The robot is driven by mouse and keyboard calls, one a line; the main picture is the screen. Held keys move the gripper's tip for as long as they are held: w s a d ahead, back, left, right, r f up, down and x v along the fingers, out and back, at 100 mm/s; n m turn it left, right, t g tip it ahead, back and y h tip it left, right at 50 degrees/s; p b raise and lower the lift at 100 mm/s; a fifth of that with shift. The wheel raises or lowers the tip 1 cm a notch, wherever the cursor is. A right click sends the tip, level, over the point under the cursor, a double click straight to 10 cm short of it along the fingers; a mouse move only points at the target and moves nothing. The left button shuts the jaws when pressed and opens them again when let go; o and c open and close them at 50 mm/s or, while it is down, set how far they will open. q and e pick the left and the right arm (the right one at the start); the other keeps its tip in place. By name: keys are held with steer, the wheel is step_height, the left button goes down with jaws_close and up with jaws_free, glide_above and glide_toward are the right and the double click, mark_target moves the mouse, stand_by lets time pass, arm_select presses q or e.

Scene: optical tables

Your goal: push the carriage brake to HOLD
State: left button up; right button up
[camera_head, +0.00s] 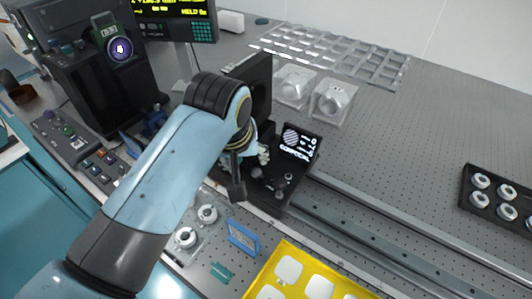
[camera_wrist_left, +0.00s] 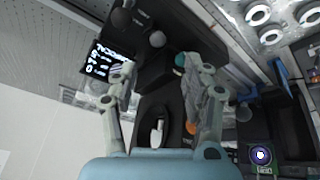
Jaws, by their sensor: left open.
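The dark carriage (camera_head: 270,200) sits on the rail near the middle of the head view, with a small lit display (camera_head: 298,143) and several small knobs. My left gripper (camera_head: 251,170) is over the carriage's left side, its arm coming from the lower left. In the left wrist view, the gripper (camera_wrist_left: 166,75) has its fingers spread, with nothing held between them. A grey ball knob (camera_wrist_left: 157,39) and a teal knob (camera_wrist_left: 180,60) lie just beyond the fingertips. I cannot tell which control is the brake, and no HOLD label is readable. My right gripper is not in view.
A yellow tray (camera_head: 300,272) lies in front of the carriage. Clear optic blocks (camera_head: 332,101) stand behind it. A black rack (camera_head: 500,199) with round parts is at the right. The rail (camera_head: 400,233) runs to the lower right. The perforated table between is largely free.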

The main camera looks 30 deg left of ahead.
mark_target(255, 171)
arm_select(q)
steer(key=x, duration=0.6)
steer(key=shift+w, duration=0.25)
steer(key=b+x, duration=0.3)
steer(key=shift+w+f, duration=0.1)
steer(key=shift+f, duration=0.15)
steer(key=shift+w+f+b, duration=0.25)
steer(key=shift+f+b, duration=0.25)
steer(key=shift+b, duration=0.3)
steer(key=c, duration=0.5)
jaws_close()
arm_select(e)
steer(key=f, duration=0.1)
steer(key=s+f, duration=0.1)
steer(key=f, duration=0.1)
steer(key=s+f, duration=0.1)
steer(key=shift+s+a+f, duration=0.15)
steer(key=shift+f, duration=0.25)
